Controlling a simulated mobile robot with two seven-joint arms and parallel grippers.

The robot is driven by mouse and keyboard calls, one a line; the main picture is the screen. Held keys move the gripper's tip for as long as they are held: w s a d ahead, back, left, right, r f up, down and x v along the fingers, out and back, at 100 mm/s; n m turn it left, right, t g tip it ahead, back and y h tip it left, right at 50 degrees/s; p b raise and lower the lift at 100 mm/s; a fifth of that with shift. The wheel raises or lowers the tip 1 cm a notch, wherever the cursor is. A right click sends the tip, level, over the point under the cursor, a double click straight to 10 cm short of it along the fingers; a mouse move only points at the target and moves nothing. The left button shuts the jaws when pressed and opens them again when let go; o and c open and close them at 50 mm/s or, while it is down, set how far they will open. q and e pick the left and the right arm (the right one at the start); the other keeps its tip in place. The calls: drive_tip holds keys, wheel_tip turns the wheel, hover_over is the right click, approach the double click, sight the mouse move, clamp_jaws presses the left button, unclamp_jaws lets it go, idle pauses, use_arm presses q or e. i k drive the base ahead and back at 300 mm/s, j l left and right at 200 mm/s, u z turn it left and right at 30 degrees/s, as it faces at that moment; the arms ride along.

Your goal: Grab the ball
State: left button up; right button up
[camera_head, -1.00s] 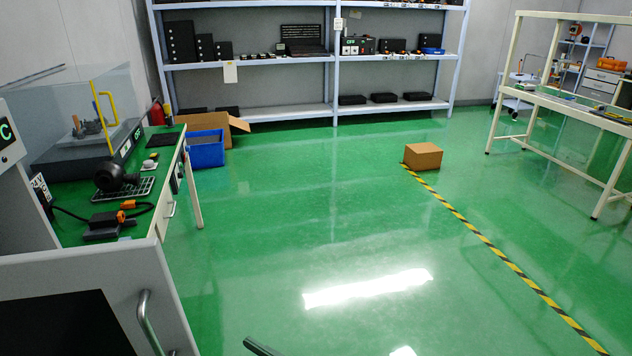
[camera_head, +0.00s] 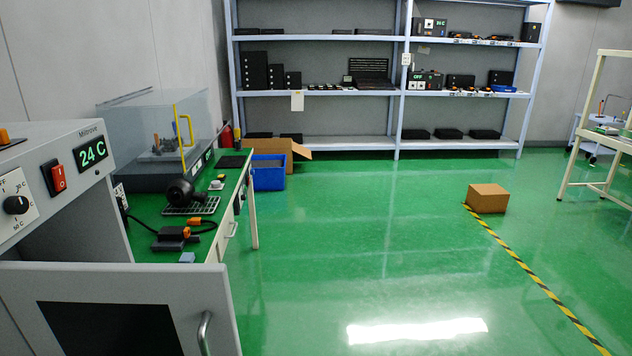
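I cannot make out a ball for certain in the head view. A dark rounded object (camera_head: 180,192) sits on the green-topped workbench (camera_head: 150,213) at left; it has a short protruding part, and I cannot tell what it is. A small pale item (camera_head: 217,184) lies just right of it. Neither of my grippers is in view.
A grey oven-like machine (camera_head: 40,150) with an open door (camera_head: 120,275) stands front left. A glass case (camera_head: 150,140) is on the bench. A blue bin (camera_head: 268,175), cardboard box (camera_head: 488,197) and shelving (camera_head: 397,100) stand beyond. The middle green floor (camera_head: 370,235) is clear.

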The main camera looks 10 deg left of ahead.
sight(180, 192)
drive_tip(key=u, duration=1.5)
